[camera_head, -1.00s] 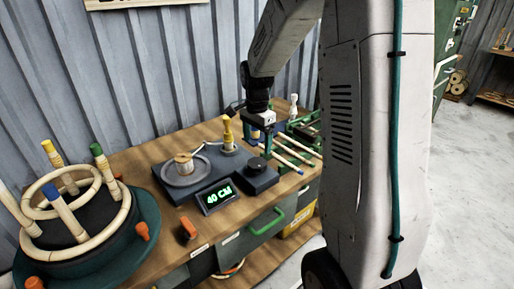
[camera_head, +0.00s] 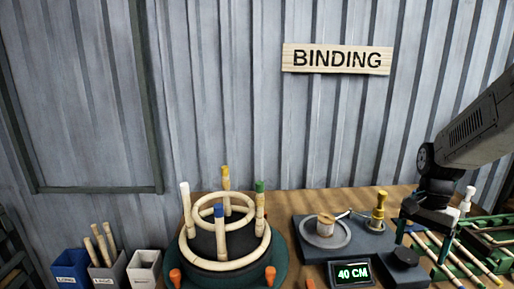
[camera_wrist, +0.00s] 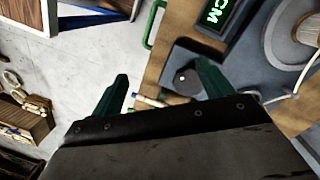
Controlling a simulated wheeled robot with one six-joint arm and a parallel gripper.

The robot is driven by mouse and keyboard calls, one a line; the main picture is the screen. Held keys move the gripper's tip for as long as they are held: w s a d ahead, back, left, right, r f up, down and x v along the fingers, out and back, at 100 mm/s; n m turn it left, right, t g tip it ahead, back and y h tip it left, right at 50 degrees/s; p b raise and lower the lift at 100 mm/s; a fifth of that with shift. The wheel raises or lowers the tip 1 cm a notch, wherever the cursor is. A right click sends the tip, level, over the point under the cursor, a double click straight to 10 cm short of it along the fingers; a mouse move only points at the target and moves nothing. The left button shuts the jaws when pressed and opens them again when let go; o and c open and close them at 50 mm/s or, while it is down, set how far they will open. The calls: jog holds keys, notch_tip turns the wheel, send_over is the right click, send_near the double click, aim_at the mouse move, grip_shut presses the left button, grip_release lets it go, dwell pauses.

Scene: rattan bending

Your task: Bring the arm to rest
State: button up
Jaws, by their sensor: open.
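My gripper (camera_head: 426,236) is at the right in the head view, pointing down over the right part of the bench (camera_head: 290,200), beside the device with the display. In the wrist view its two green fingers (camera_wrist: 160,92) are spread wide with nothing held between them. A dark knob (camera_wrist: 187,80) and a rod's pale end (camera_wrist: 150,101) show in the gap beyond the fingers. My arm comes in from the right edge of the head view.
A ring-shaped rattan frame (camera_head: 222,240) with coloured-tip posts stands on a green turntable. A spool (camera_head: 326,227) and the "40 CM" display (camera_head: 352,273) are on the bench. A green rack (camera_head: 485,235) holds rods. Bins (camera_head: 72,268) stand left.

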jog(key=s+a+r+n+t, duration=0.1)
jog(key=s+a+r+n, duration=0.4)
jog(key=s, duration=0.5)
jog(key=s+a+r+n+t, duration=0.2)
jog(key=s+a+r+n, duration=0.4)
jog(key=s+a, duration=0.2)
jog(key=shift+s+a+h, duration=0.15)
jog(key=shift+s+h, duration=0.15)
jog(key=shift+s, duration=0.95)
